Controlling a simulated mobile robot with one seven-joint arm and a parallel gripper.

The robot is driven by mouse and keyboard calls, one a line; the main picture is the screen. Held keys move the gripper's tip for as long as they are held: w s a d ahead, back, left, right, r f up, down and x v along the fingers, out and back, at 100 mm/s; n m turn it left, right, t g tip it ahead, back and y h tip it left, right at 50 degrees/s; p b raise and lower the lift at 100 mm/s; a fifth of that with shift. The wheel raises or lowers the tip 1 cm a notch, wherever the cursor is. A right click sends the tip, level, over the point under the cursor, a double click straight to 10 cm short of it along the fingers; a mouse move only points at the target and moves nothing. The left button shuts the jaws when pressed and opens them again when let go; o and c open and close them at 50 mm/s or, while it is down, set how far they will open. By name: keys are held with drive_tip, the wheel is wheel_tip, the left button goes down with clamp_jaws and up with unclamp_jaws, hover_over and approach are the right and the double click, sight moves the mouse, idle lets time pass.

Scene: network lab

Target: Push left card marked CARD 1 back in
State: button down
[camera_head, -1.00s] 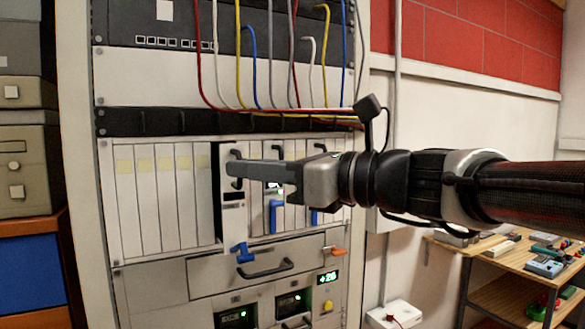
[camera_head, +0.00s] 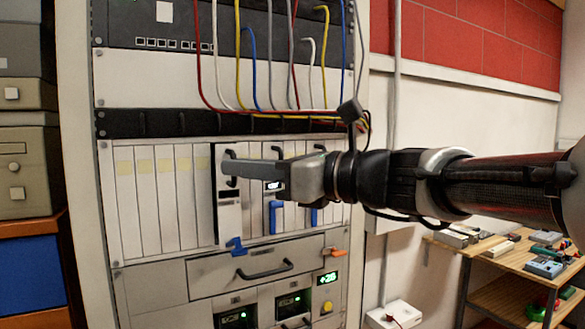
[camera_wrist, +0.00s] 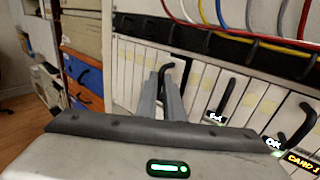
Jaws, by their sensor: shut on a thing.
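My gripper (camera_head: 229,166) is shut on the black handle (camera_wrist: 167,70) of the leftmost card with a handle (camera_head: 229,205) in the rack's card row. Its two grey fingers enclose the handle in the wrist view. A dark gap shows beside this card's upper part. A blue lever (camera_head: 236,246) hangs out at the card's lower end. In the wrist view an orange CARD 1 label (camera_wrist: 302,161) and a green-white OK display (camera_wrist: 273,145) show at the lower right. I cannot tell for certain which card they belong to.
More handled cards with upright blue levers (camera_head: 275,216) stand to the right, blank panels (camera_head: 160,205) to the left. A drawer with a black handle (camera_head: 264,270) lies below. Coloured cables (camera_head: 238,60) hang above. A cluttered workbench (camera_head: 500,262) stands at the right.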

drive_tip(key=shift+w+a, duration=0.45)
drive_tip(key=shift+w, duration=0.35)
drive_tip(key=c, duration=1.9)
unclamp_jaws()
drive_tip(key=b+v, duration=0.1)
drive_tip(key=v, duration=1.6)
drive_tip(key=shift+s+d, duration=0.2)
drive_tip(key=shift+r, duration=0.1)
